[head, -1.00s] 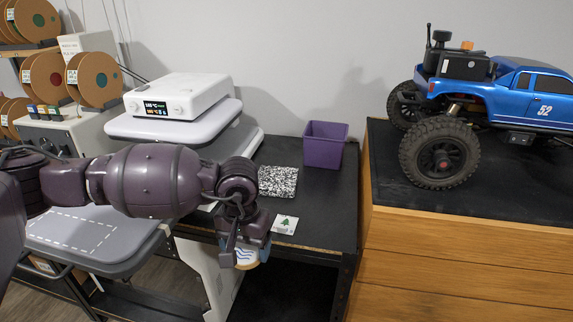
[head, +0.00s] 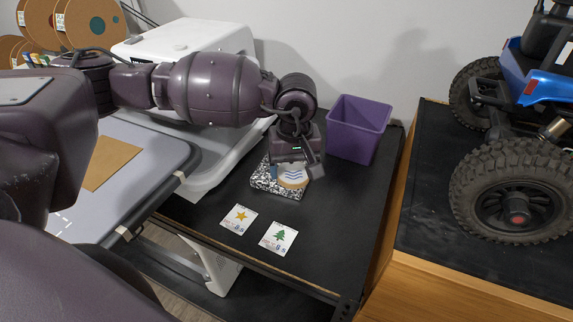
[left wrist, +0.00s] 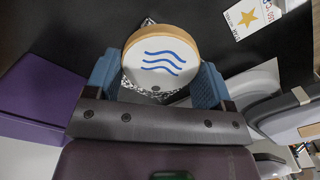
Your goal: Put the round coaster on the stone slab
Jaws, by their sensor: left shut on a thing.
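The round coaster (head: 292,176) is pale with a wooden rim and blue wave lines. My left gripper (head: 291,172) is shut on it; in the left wrist view the coaster (left wrist: 161,58) sits between the two blue fingertips. The speckled black-and-white stone slab (head: 263,182) lies on the black table, below and behind the coaster in the head view. The coaster overlaps the slab's right part in the picture; I cannot tell whether they touch. In the left wrist view the slab (left wrist: 131,92) is mostly hidden behind the coaster. My right gripper is not in view.
A purple bin (head: 357,130) stands right of the slab. A star card (head: 239,218) and a tree card (head: 278,237) lie in front of it. A white machine (head: 190,45) stands at left. A blue crawler truck (head: 520,150) is on the right-hand bench. The table's front right is clear.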

